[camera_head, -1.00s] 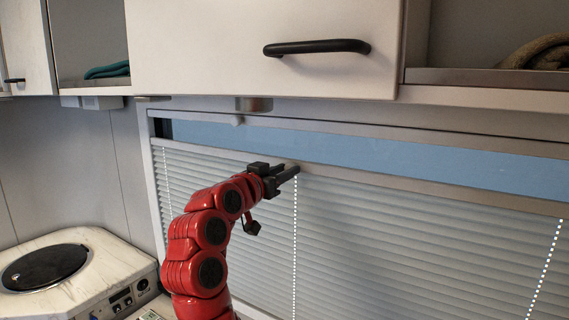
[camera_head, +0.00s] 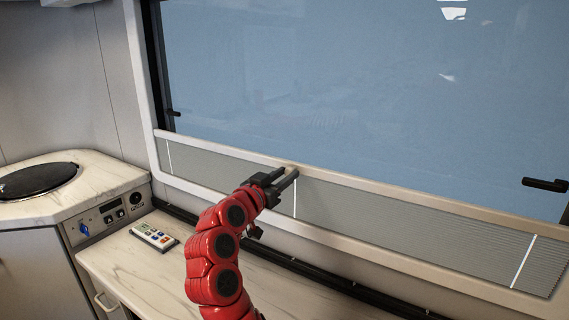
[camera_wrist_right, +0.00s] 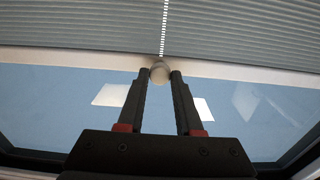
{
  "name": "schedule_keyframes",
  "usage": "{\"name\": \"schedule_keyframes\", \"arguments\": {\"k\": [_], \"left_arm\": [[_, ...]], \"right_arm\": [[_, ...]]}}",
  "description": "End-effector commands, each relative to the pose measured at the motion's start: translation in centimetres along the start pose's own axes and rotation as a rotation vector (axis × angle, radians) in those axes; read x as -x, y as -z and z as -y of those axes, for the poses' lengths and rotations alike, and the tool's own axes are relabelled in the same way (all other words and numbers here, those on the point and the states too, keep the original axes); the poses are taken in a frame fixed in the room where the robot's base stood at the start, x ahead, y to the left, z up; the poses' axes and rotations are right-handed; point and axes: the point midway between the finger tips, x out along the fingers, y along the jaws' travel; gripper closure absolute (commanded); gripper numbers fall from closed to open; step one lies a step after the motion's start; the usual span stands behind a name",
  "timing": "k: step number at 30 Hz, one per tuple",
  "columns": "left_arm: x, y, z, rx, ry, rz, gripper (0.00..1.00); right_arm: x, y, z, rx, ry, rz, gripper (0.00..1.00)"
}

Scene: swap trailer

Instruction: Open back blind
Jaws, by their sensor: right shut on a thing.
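The pleated grey blind (camera_head: 400,222) is bunched low across the bottom of the window, with bare glass (camera_head: 340,80) above it. Its pale top rail (camera_head: 385,191) runs along its upper edge, and a round knob (camera_wrist_right: 160,72) sits on the rail in the right wrist view. My right gripper (camera_head: 291,172) is at the rail in the head view. In the wrist view its two fingers (camera_wrist_right: 160,78) are shut on the knob, one on each side. The blind's pleats also show in the wrist view (camera_wrist_right: 230,37). My left gripper is not in view.
A marbled counter (camera_head: 125,260) lies below the window, with a small remote-like device (camera_head: 154,237) on it. A stove unit (camera_head: 100,190) with a dark round plate stands at the left. A black window latch (camera_head: 545,184) is at the right.

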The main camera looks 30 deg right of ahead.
Motion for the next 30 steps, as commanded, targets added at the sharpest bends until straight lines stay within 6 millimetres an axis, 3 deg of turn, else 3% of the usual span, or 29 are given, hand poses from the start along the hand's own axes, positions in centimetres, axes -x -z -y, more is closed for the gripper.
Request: {"name": "schedule_keyframes", "arguments": {"k": [1,3,12,19,30], "left_arm": [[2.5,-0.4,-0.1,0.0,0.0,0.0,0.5],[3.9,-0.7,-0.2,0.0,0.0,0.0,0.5],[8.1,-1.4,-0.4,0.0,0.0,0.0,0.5],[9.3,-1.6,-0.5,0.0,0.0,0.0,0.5],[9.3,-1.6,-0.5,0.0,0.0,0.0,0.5]], "right_arm": [[0.0,-3.1,0.0,0.003,-0.001,0.001,1.0],[0.0,-5.2,0.0,0.002,-0.001,0.001,1.0],[0.0,-11.7,0.0,0.003,0.0,0.002,1.0],[0.0,-13.6,0.0,0.0,0.001,0.002,1.0],[0.0,-13.7,0.0,0.0,0.001,0.002,1.0]]}}
